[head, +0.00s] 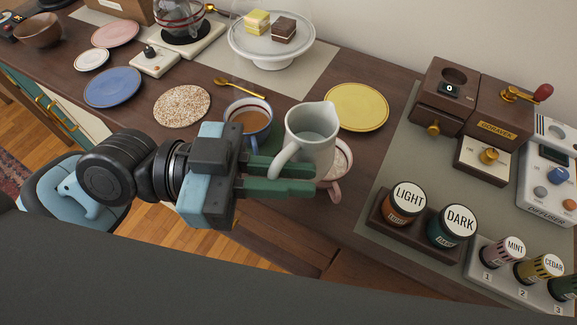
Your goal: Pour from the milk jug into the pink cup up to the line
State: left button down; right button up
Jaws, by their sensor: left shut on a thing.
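The milk jug (312,130) is a pale grey-white jug with a spout and a looped handle. It looks close to upright, and I cannot make out a milk level inside. My left gripper (290,178) comes in from the left, its green fingers shut on the jug at its handle. My right gripper is not in view.
A blue cup (248,117) with brown drink stands left of the jug. A speckled plate (182,106) and a yellow plate (357,107) lie nearby. A cake stand (271,52) is behind. Labelled jars (404,203) and a grinder (489,112) stand to the right.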

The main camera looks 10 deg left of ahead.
pick_arm(q)
jog(key=shift+f, duration=0.35)
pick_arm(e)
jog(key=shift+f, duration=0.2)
pick_arm(q)
jog(key=shift+s+r+n+p, duration=0.1)
jog(key=shift+r+n+p, duration=0.4)
jog(key=shift+p, duration=0.05)
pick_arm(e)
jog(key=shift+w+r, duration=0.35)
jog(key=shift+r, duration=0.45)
pick_arm(q)
jog(key=shift+r+y, duration=0.1)
jog(key=shift+y, duration=0.2)
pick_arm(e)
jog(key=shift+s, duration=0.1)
pick_arm(q)
jog(key=shift+s+a+r+n+g+y+p, duration=0.1)
jog(key=shift+r+n+g+y+p, duration=0.3)
jog(key=shift+r+n+y+p, duration=0.7)
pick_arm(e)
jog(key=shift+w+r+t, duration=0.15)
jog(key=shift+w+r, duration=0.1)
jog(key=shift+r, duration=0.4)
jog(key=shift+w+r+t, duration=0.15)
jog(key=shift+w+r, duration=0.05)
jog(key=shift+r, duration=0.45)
